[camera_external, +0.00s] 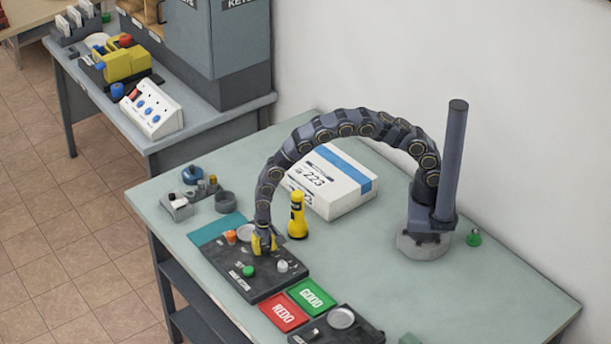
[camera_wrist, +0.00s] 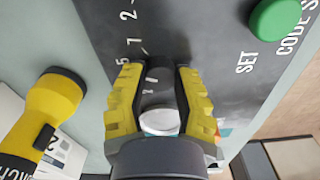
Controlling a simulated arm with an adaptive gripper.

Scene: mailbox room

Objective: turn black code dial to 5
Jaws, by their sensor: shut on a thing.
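A dark control panel (camera_external: 240,277) lies flat on the table, with white lettering and a green button (camera_external: 248,271). My yellow gripper (camera_external: 263,243) points down at the panel's middle. In the wrist view my gripper (camera_wrist: 157,80) has a finger on each side of the black code dial (camera_wrist: 156,98) and is shut on it. White numbers 2, 1 and 5 show on the panel beside the fingers. The green button (camera_wrist: 276,20) is clear of the gripper. The dial's pointer and exact setting are hard to make out, and in the external view the gripper hides the dial.
A yellow flashlight (camera_external: 297,217) stands close behind the gripper, before a white box (camera_external: 333,183). An orange knob (camera_external: 231,237) and a white knob (camera_external: 282,266) are on the panel. Green GOOD (camera_external: 311,297) and red REDO (camera_external: 282,312) plates lie in front.

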